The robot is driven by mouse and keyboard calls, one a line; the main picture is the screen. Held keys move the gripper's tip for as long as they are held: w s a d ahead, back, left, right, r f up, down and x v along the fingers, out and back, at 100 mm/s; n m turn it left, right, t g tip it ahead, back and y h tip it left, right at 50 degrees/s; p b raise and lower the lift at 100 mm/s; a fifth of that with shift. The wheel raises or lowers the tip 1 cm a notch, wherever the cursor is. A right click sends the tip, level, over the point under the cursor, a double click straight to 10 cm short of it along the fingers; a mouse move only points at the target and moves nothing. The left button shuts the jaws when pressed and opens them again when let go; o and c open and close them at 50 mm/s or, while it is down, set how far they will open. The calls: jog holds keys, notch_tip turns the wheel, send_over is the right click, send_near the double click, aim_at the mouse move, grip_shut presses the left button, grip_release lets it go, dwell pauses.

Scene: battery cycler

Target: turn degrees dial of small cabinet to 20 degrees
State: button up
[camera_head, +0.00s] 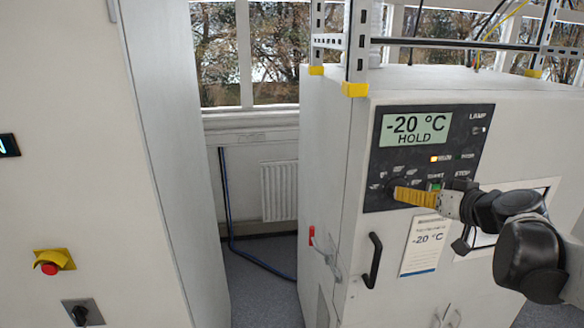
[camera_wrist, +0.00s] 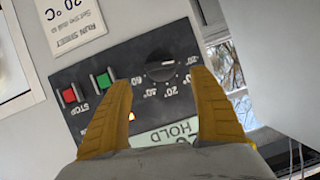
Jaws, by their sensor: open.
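The degrees dial (camera_wrist: 160,70) is a round black knob with a pale mark on the small cabinet's dark control panel (camera_wrist: 143,52). Numbers ring it in the wrist view, upside down; I cannot read its exact setting. My gripper (camera_wrist: 161,80) has two yellow fingers, open and empty, one on each side of the dial in that view; contact cannot be told. In the head view my gripper (camera_head: 413,196) reaches the panel's lower left from the right and partly covers the dial area. The cabinet's display (camera_head: 415,129) reads -20 °C HOLD.
Red (camera_wrist: 69,95) and green (camera_wrist: 104,80) buttons sit beside the dial on the panel. A paper label (camera_head: 424,245) reading -20 °C and a black door handle (camera_head: 373,260) are below. A tall cabinet (camera_head: 80,130) with a red emergency button (camera_head: 50,268) stands left, with a gap between.

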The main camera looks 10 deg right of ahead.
jog(key=x, duration=0.7)
jog(key=shift+w+a+f+p, duration=0.1)
jog(key=shift+w+f+p, duration=0.05)
jog(key=shift+w+p, duration=0.2)
jog(key=shift+c, duration=0.2)
jog(key=shift+s, duration=0.15)
jog(key=c, duration=1.1)
